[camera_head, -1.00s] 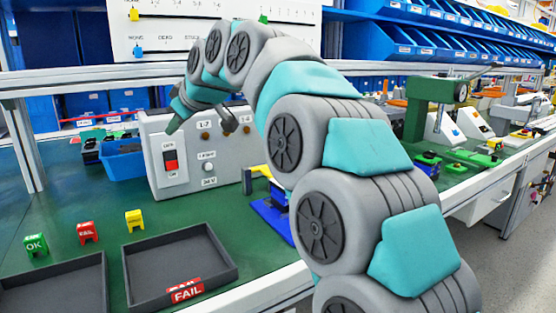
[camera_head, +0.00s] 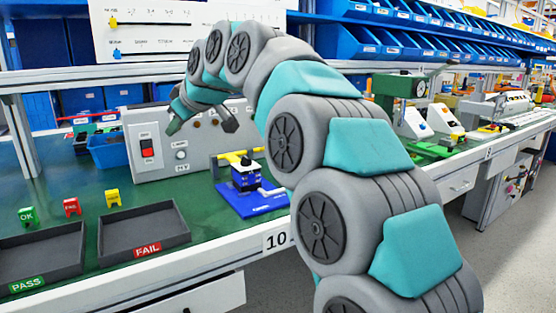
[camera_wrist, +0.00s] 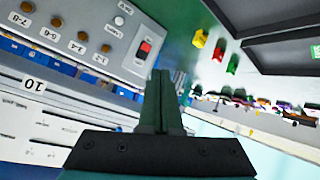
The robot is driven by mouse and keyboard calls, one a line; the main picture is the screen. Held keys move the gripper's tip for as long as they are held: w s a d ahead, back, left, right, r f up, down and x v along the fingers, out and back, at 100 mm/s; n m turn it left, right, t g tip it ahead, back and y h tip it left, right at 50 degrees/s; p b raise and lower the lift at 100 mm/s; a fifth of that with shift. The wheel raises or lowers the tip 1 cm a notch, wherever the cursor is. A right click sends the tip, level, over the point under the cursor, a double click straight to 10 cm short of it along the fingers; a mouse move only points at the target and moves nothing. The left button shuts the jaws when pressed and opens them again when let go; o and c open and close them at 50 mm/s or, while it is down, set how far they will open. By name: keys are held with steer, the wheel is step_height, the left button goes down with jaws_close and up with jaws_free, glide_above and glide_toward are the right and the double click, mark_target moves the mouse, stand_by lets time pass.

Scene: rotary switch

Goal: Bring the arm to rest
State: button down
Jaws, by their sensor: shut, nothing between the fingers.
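My arm (camera_head: 330,145) is in the head view, arching up from the lower right and bending over to the left. Its end hangs in front of the grey switch panel (camera_head: 150,175), above the table and apart from it as far as I can see. In the wrist view my gripper (camera_wrist: 163,76) has its two dark green fingers together with nothing between them. The panel (camera_wrist: 120,65) shows beyond them, with a red rocker switch (camera_wrist: 144,50) and a white round knob (camera_wrist: 119,21). The arm hides part of the panel in the head view.
A blue fixture (camera_head: 247,195) stands on the green table right of the panel. Dark trays (camera_head: 143,232) marked PASS and FAIL lie at the front left, with small coloured tags (camera_head: 72,207) behind. Blue bins (camera_head: 380,40) line the back. Floor shows at right.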

steer(key=s+d+f+m+g+h+b, duration=0.1)
steer(key=s+d+f+m+h, duration=0.1)
steer(key=s+d+f, duration=0.45)
steer(key=s+d+f+m+g+h+b, duration=0.1)
steer(key=s+d+f+m+g+h, duration=0.2)
steer(key=d+f, duration=0.6)
steer(key=s+d+f+m+b, duration=0.1)
steer(key=s+d+f+m, duration=0.1)
steer(key=s+d+f, duration=0.5)
steer(key=s+d+f+m+g+h+b, duration=0.1)
steer(key=s+d+f+m, duration=0.1)
steer(key=s+d+f, duration=0.3)
steer(key=s+d+f+m+g+h+b, duration=0.1)
steer(key=s+d+f, duration=0.3)
steer(key=s+f, duration=0.4)
steer(key=s+d+f+m+g+h+b, duration=0.1)
steer(key=s+d+f+m+g, duration=0.2)
steer(key=s, duration=0.9)
step_height(320, 180, down, 4)
steer(key=d+m, duration=0.1)
steer(key=d, duration=0.1)
steer(key=shift+d+r, duration=0.25)
steer(key=shift+d, duration=0.05)
